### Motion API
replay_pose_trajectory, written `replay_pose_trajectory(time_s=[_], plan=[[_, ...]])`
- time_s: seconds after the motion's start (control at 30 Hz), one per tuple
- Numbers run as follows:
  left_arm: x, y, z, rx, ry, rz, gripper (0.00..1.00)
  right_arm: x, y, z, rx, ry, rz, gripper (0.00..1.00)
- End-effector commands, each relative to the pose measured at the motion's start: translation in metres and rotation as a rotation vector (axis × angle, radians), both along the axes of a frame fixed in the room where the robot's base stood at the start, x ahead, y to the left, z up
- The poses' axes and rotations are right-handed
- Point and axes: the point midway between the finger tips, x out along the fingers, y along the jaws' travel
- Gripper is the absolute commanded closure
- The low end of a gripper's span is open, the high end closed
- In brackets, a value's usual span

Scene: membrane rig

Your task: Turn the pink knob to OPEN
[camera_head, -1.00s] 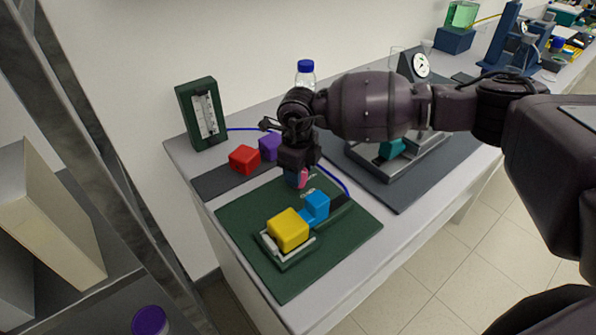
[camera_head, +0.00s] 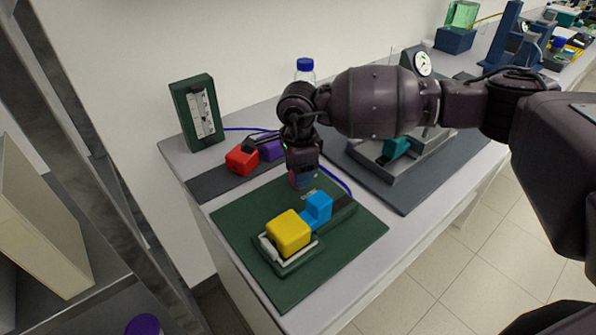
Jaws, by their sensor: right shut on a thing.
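The pink knob (camera_head: 301,180) is at the back of the green mat (camera_head: 357,239), mostly hidden by my right gripper (camera_head: 302,177). The right gripper points down from above and is shut on the knob; only a little pink shows between its fingers. Small lettering lies on the rig just beside the knob, too small to read for sure. A blue block (camera_head: 318,207) and a yellow block (camera_head: 288,231) stand in front of the knob on the same rig. My left gripper is not in view.
A red block (camera_head: 241,160) and a purple block (camera_head: 271,150) sit on a dark strip to the left. A green flow meter (camera_head: 197,112) stands behind them. A bottle with a blue cap (camera_head: 305,65) is behind my right arm. A grey tray (camera_head: 400,176) with a teal block (camera_head: 396,147) lies to the right.

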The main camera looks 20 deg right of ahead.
Motion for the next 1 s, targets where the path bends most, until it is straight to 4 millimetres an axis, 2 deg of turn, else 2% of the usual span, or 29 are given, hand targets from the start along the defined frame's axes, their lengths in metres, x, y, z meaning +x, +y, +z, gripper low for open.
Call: replay_pose_trajectory(time_s=[0.3, 0.8, 0.83, 0.97, 1.0], plan=[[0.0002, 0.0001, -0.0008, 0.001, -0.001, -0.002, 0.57, 0.0009, 0.0001, 0.0015, 0.001, -0.003, 0.099, 0.78], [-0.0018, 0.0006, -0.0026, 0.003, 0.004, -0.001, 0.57, 0.001, 0.0, 0.0023, 0.001, -0.004, 0.114, 0.78], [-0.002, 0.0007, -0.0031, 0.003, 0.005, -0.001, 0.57, 0.001, 0.0001, 0.0023, 0.001, -0.004, 0.114, 0.5], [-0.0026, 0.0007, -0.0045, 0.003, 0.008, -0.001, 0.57, 0.0007, 0.0, 0.0017, 0.001, -0.003, 0.113, 0.3], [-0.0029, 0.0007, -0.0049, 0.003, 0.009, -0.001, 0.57, 0.0006, 0.0, 0.0015, 0.001, -0.003, 0.113, 0.29]])
